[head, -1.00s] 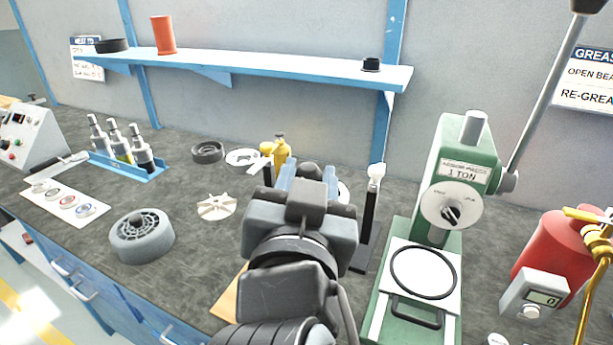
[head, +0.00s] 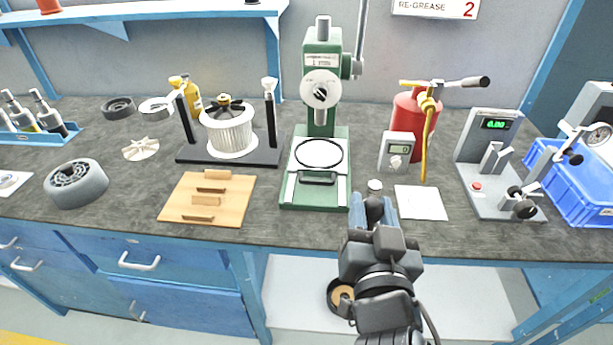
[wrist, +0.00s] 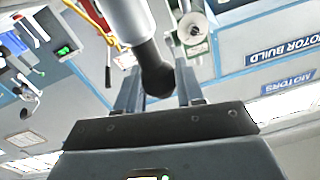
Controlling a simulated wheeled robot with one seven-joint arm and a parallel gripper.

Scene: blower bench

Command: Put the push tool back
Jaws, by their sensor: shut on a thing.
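My gripper (head: 374,212) is shut on the push tool, which shows as a dark rounded knob (head: 373,204) between the bluish fingers in the head view. In the wrist view the push tool (wrist: 155,72) has a dark knob between the fingers (wrist: 160,92) and a thick light-grey shaft running up and out of the picture. Its far end is hidden.
The green arbor press (head: 318,165) has a ring on its plate. A wooden slotted board (head: 228,200) and a stand with a white blower wheel (head: 231,135) are to its left. A gauge box (head: 397,150), white sheet (head: 421,203), red canister (head: 411,112) and grey test fixture (head: 490,165) are to the right.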

